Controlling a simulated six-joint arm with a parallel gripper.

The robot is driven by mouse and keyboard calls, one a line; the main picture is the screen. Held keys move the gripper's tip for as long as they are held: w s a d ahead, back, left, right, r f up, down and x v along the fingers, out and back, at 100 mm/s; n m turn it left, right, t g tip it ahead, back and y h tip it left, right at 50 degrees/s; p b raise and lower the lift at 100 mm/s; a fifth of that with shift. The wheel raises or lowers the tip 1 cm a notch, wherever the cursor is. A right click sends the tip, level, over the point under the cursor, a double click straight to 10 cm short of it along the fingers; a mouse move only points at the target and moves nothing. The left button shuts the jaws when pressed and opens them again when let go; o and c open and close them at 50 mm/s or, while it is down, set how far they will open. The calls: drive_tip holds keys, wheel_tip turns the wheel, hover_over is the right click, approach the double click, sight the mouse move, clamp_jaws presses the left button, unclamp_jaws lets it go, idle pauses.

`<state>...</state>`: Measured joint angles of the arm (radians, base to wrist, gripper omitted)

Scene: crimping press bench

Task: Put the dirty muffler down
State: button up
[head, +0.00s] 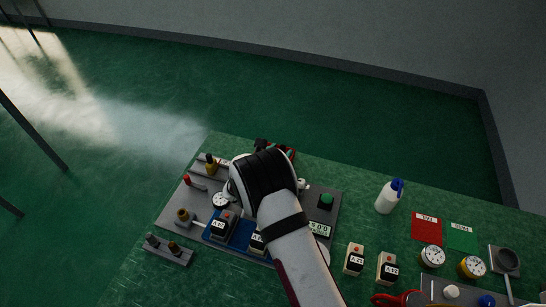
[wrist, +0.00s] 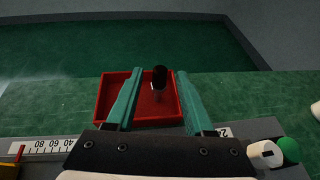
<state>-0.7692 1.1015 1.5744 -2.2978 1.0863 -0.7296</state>
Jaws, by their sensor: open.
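A dark muffler (wrist: 159,78) with a brownish cap stands about upright in a small red tray (wrist: 107,98) in the wrist view. My gripper (wrist: 158,72) is open, its two teal fingers either side of the muffler in the picture, with a gap on each side. I cannot tell how far the fingertips are from it in depth. In the head view my arm covers the gripper and the muffler, and only a bit of the red tray (head: 291,153) shows at the bench's far edge.
A grey panel (head: 172,205) with a gauge and fittings lies under my arm. A small rack (head: 167,256) holds brown-topped pieces at left. A white bottle (head: 385,199), red card (head: 426,228) and green card (head: 462,238) are at right.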

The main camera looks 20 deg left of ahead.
drive_tip(key=v, duration=0.6)
drive_tip(key=shift+s, duration=0.2)
drive_tip(key=d+r+m+g+h, duration=0.1)
drive_tip(key=d+r+m+h, duration=0.1)
drive_tip(key=d+r+m, duration=0.3)
drive_tip(key=d+r+m+g+h, duration=0.1)
drive_tip(key=d+r+m+h, duration=0.15)
drive_tip(key=d, duration=0.45)
drive_tip(key=s+d+r+m+g+h, duration=0.1)
drive_tip(key=s+d+r+m+g, duration=0.25)
drive_tip(key=s+d+m, duration=0.4)
drive_tip(key=s+d+r+m+g+h, duration=0.1)
drive_tip(key=s+d+r+m+g, duration=0.3)
drive_tip(key=d+m, duration=0.55)
drive_tip(key=s+d+m+g+y, duration=0.3)
drive_tip(key=s+m+g, duration=0.15)
drive_tip(key=s, duration=0.55)
drive_tip(key=s+a+m+y, duration=0.7)
drive_tip(key=s+m, duration=0.3)
drive_tip(key=s, duration=0.1)
drive_tip(key=shift+s+a+m+t, duration=0.25)
drive_tip(key=shift+m+t, duration=0.05)
drive_tip(key=shift+m, duration=0.1)
drive_tip(key=shift+f, duration=0.1)
